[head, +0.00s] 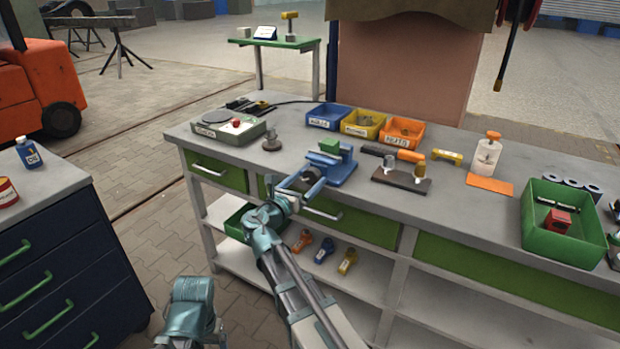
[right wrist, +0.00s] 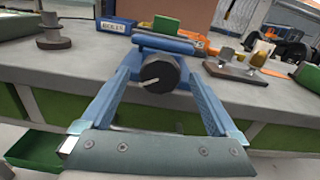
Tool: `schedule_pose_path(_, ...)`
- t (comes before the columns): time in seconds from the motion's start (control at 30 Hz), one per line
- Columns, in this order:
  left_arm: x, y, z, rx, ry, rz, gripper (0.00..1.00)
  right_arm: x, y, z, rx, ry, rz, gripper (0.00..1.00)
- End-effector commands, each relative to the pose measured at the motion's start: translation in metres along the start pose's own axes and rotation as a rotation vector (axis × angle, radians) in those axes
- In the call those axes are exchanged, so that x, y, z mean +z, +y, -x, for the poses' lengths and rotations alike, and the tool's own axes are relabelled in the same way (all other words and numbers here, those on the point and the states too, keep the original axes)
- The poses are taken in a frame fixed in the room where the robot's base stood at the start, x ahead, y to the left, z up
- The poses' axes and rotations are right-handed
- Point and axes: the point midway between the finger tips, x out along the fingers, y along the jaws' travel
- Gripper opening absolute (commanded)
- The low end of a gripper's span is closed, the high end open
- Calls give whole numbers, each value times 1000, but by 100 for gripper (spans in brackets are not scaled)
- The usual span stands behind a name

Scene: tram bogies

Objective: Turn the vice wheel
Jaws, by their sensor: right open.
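The blue vice (head: 343,172) stands at the front edge of the workbench, with a green block (head: 329,147) at its top. In the right wrist view the vice wheel (right wrist: 160,73) is a round dark knob with a pale line on its face, pointing left and slightly down. My right gripper (head: 313,177) is open at the front of the vice. Its two blue fingers lie left and right of the wheel, with gaps visible on both sides near the tips. Part of my left arm shows at the bottom of the head view; its gripper does not show.
Blue, yellow and orange bins (head: 403,131) stand behind the vice. A grey control box (head: 228,131) is to its left, and a dark stand (head: 401,180) to its right. A green crate (head: 563,240) sits at the bench's right. A dark blue cabinet (head: 60,262) stands at left.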

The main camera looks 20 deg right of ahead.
Motion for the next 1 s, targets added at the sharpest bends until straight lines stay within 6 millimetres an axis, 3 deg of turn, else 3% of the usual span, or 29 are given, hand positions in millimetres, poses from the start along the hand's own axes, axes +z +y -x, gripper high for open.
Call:
schedule_pose_path(0.2,0,0,0,0,0,0,86,0,1,-19,0,0,0,96)
schedule_pose_path(0.57,0,0,0,0,0,0,86,0,0,-22,0,0,0,96)
schedule_pose_path(1.0,0,0,0,0,0,0,86,0,0,-22,0,0,0,17)
